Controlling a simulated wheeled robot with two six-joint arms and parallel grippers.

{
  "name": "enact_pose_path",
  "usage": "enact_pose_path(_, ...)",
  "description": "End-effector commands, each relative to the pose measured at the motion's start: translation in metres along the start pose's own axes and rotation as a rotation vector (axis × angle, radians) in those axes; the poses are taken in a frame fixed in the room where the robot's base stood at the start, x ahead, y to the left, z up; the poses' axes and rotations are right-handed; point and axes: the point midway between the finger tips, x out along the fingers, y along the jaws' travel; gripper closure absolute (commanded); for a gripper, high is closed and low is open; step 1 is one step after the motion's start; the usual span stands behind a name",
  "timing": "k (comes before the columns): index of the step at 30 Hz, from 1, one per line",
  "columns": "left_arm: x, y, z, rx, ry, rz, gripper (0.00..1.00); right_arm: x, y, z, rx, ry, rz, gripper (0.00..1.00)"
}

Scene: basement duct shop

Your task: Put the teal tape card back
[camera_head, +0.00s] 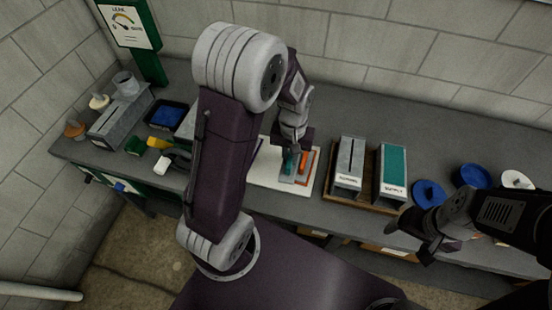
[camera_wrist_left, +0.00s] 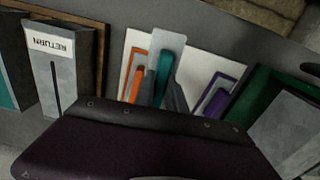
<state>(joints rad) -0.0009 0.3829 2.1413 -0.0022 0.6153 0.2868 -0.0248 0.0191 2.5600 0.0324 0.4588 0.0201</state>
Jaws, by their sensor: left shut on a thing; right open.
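The teal tape card (camera_head: 287,161) shows as a teal strip on a grey plate, beside an orange piece (camera_head: 304,161) at the white board (camera_head: 262,177). In the left wrist view the teal card (camera_wrist_left: 164,72) stands between the orange outline with its orange strip (camera_wrist_left: 134,88) and a purple piece in a purple outline (camera_wrist_left: 216,98). My left gripper (camera_head: 292,150) is shut on the teal card, over the board; its fingers (camera_wrist_left: 166,95) hide the card's lower part. Whether the card touches the board is unclear. My right gripper (camera_head: 428,252) is open and empty, near the bench's front edge at the right.
A wooden tray (camera_head: 362,200) right of the board holds the slotted RETURN box (camera_head: 349,160) and the teal-topped SUPPLY box (camera_head: 393,170). Blue round containers (camera_head: 472,176) stand farther right. A blue bin (camera_head: 166,115) and a grey box (camera_head: 118,117) stand left. The bench back is clear.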

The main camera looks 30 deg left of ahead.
Motion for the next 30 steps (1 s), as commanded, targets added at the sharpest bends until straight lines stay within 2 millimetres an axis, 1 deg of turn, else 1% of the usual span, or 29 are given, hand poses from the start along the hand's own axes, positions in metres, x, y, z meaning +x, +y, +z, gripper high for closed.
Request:
enact_pose_path(6, -0.018, 0.018, -0.033, -0.267, 0.005, 0.001, 1.00, 0.005, 0.000, 0.001, 0.000, 0.000, 0.000, 0.22)
enact_pose_path(10, -0.028, 0.035, -0.053, -0.371, 0.004, 0.001, 1.00, 0.009, 0.000, 0.001, 0.000, 0.000, 0.000, 0.22)
enact_pose_path(15, -0.032, 0.056, -0.073, -0.371, 0.003, 0.000, 1.00, 0.014, 0.000, 0.001, 0.000, 0.000, 0.000, 0.22)
enact_pose_path(17, -0.028, 0.062, -0.075, -0.357, 0.000, -0.001, 1.00, 0.016, 0.000, 0.002, 0.000, 0.000, 0.000, 0.22)
enact_pose_path(20, -0.025, 0.065, -0.072, -0.346, 0.001, -0.001, 1.00, 0.016, 0.000, 0.002, 0.000, 0.000, 0.000, 0.22)
enact_pose_path(23, -0.022, 0.060, -0.071, -0.348, 0.000, -0.002, 1.00, 0.015, 0.000, 0.002, 0.000, 0.000, 0.000, 0.22)
enact_pose_path(26, -0.011, 0.038, -0.067, -0.351, -0.003, -0.003, 1.00, 0.012, 0.000, 0.001, 0.000, 0.000, 0.000, 0.22)
enact_pose_path(30, 0.013, -0.003, -0.062, -0.353, -0.004, -0.003, 1.00, 0.007, 0.000, 0.001, 0.000, 0.000, 0.000, 0.22)
